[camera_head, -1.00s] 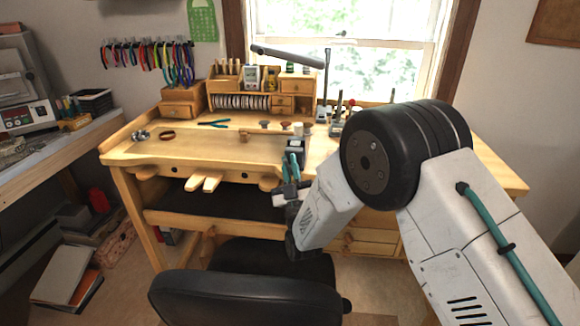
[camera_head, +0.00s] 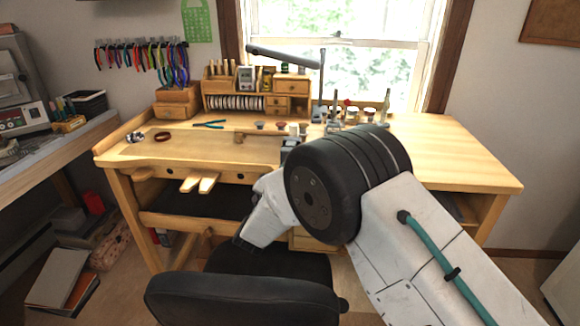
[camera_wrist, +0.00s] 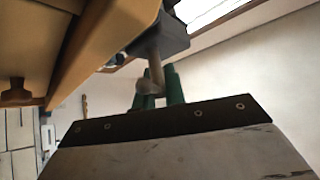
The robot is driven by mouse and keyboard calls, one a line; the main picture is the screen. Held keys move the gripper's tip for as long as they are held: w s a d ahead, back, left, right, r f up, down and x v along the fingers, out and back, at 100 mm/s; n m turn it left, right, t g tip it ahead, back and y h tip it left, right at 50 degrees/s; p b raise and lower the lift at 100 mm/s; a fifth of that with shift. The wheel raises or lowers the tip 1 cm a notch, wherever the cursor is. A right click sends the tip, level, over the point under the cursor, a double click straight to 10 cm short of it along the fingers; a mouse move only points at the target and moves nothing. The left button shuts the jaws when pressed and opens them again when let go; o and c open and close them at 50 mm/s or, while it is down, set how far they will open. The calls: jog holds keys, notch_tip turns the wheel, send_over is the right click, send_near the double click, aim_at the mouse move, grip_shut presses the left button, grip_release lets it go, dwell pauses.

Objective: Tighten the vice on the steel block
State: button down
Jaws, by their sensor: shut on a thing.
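The dark grey vice (camera_wrist: 168,38) is fixed at the front edge of the wooden bench and shows from below in the wrist view. Its grey handle (camera_wrist: 154,68) hangs down from it, with a rounded end. My gripper (camera_wrist: 158,88) has its dark green fingers shut on the vice handle, under the bench edge. In the head view only a small part of the vice (camera_head: 289,146) shows, and my arm hides my gripper. I cannot make out the steel block or the vice jaws in either view.
The wooden bench top (camera_head: 455,160) is clear on the right. Pliers (camera_head: 209,124), small tools and a drawer organiser (camera_head: 262,97) stand towards the back. A black chair (camera_head: 240,298) is close in front of the bench, below my arm.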

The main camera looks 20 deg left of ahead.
jog(key=m+g+h, duration=0.1)
jog(key=m+g, duration=0.1)
jog(key=m, duration=0.2)
jog(key=m+g+h, duration=0.1)
jog(key=m+g, duration=0.2)
jog(key=m, duration=0.1)
jog(key=f+m+g+h, duration=0.1)
jog(key=m+g, duration=0.2)
jog(key=m, duration=0.1)
jog(key=shift+d, duration=0.35)
jog(key=shift+f+g, duration=0.1)
jog(key=shift+g, duration=0.3)
jog(key=c, duration=1.5)
grip_release()
jog(key=shift+o, duration=0.2)
jog(key=v, duration=0.7)
jog(key=shift+s+a, duration=0.2)
jog(key=shift+s, duration=0.1)
